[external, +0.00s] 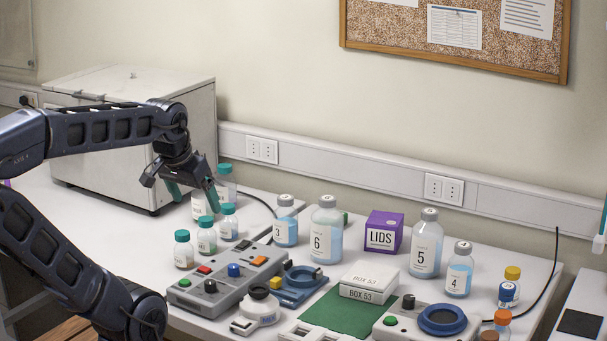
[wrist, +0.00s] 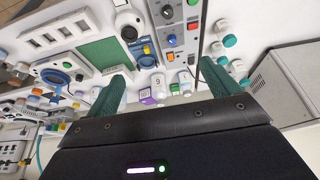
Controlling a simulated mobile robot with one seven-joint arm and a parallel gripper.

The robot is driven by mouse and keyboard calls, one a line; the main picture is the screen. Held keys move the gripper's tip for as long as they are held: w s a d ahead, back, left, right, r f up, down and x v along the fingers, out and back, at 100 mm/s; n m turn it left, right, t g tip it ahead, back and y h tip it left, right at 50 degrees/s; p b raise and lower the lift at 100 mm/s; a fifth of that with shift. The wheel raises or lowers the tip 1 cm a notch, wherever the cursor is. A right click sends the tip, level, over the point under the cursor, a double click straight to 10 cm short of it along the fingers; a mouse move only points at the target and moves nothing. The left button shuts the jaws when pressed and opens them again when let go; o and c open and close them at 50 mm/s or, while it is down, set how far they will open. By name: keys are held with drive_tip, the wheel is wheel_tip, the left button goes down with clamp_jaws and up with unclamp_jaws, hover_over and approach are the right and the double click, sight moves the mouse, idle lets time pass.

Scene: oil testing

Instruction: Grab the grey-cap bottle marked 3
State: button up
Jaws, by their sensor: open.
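The grey-cap bottle marked 3 (external: 285,231) stands upright on the bench, holding blue liquid, behind the control box and left of the larger bottle 6 (external: 326,235). In the wrist view the bottle 3 (wrist: 186,82) appears small between my fingers, nearer the right one, beside bottle 6 (wrist: 158,88). My gripper (external: 193,192) is open and empty, with green fingertips pointing down. In the external view it is up and to the left of bottle 3, apart from it, in front of a teal-capped bottle (external: 226,183). The open fingers also show in the wrist view (wrist: 162,72).
Several teal-capped bottles (external: 207,236) stand left of the control box (external: 226,283). A purple LIDS box (external: 384,234) and grey-cap bottles 5 (external: 426,246) and 4 (external: 459,272) are to the right. A large grey machine (external: 133,135) stands at the back left.

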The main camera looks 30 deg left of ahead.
drive_tip(key=m+g, duration=0.4)
drive_tip(key=m, duration=1.7)
hover_over(283, 197)
drive_tip(key=f, duration=1.1)
drive_tip(key=shift+s+d+f, duration=0.15)
drive_tip(key=shift+s+f, duration=0.1)
drive_tip(key=shift+s, duration=0.1)
drive_tip(key=shift+w+f+g, duration=0.3)
drive_tip(key=shift+w+f, duration=0.1)
drive_tip(key=shift+f, duration=0.05)
wheel_tip(283, 197, down, 5)
drive_tip(key=shift+f, duration=0.2)
drive_tip(key=shift+d+f, duration=0.15)
drive_tip(key=shift+f, duration=1.2)
drive_tip(key=shift+d+f, duration=0.1)
drive_tip(key=shift+f, duration=1.2)
drive_tip(key=c, duration=1.4)
